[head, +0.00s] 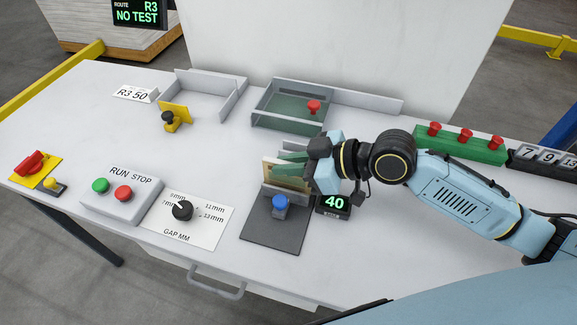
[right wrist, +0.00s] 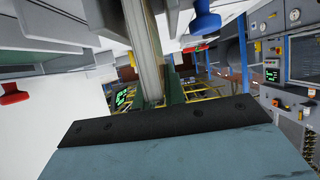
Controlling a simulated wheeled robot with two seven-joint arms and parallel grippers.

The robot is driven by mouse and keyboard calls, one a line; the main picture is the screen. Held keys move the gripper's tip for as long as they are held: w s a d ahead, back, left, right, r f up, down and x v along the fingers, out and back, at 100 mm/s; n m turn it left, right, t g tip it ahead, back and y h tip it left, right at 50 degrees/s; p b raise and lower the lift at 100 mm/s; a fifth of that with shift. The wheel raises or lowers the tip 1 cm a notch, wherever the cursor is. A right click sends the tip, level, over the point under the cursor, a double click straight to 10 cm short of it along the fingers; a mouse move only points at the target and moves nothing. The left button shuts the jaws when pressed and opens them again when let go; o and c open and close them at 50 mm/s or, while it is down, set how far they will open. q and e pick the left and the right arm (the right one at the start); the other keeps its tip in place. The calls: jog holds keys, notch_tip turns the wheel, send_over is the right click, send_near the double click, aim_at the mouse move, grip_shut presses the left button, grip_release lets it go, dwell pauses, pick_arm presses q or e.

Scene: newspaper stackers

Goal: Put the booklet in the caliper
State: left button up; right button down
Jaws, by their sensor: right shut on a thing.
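My right gripper (head: 292,164) is shut on the booklet (head: 270,174), a thin cream slab held upright on edge between green fingers. In the right wrist view the booklet (right wrist: 149,55) shows edge-on as a pale grey strip. The caliper (head: 272,229) is a dark grey plate with a blue knob (head: 280,203) standing on it. The gripper holds the booklet at the plate's far end, behind the knob. I cannot tell whether the booklet touches the caliper, since the gripper and knob hide part of it. My left gripper is not in view.
A small display reading 40 (head: 332,205) stands right of the caliper. A gap dial panel (head: 201,231) and a run/stop box (head: 126,180) lie to the left. Behind are a green-floored tray with a red knob (head: 313,107) and an open grey tray. A green block (head: 460,146) stands right.

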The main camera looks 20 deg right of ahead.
jog(key=shift+f, duration=0.35)
jog(key=c, duration=1.9)
grip_release()
jog(key=shift+f, duration=0.1)
jog(key=o, duration=0.4)
jog(key=shift+r, duration=0.25)
jog(key=shift+s+d, duration=0.15)
jog(key=shift+d, duration=0.2)
jog(key=shift+v, duration=5.65)
